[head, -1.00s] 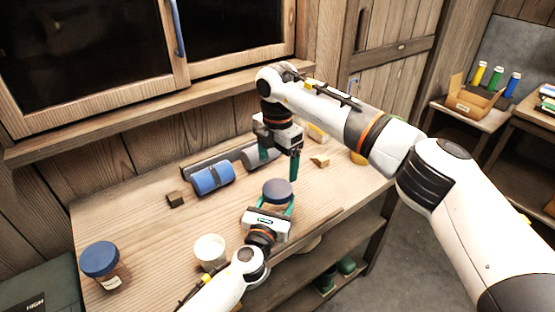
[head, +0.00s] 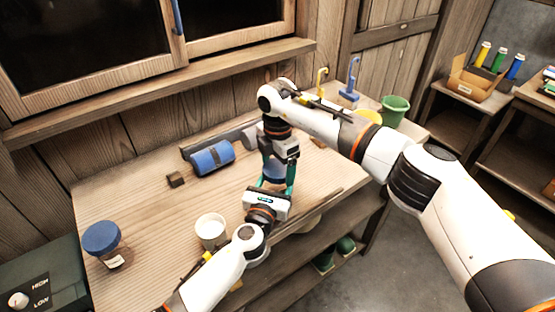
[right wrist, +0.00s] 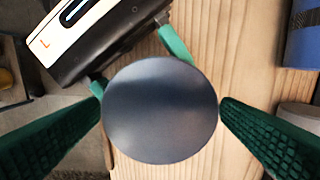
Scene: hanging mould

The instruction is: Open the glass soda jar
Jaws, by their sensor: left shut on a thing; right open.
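A jar with a round dark blue-grey lid (head: 275,171) stands near the front of the workbench, mostly hidden by my grippers. The lid fills the middle of the right wrist view (right wrist: 160,110). My left gripper (head: 272,184) is shut on this jar's body from the front. My right gripper (head: 279,177) is open and points down over the jar, with one green finger on each side of the lid; in the right wrist view the fingers (right wrist: 160,104) sit close to the rim. A second jar with a blue lid (head: 101,237) and an unreadable label stands at the bench's left.
A white cup (head: 211,230) stands left of my left gripper. A blue roll (head: 212,158) and a small wooden block (head: 176,180) lie behind. Blue and yellow hooks (head: 350,80) and a green pot (head: 394,110) are at the right rear.

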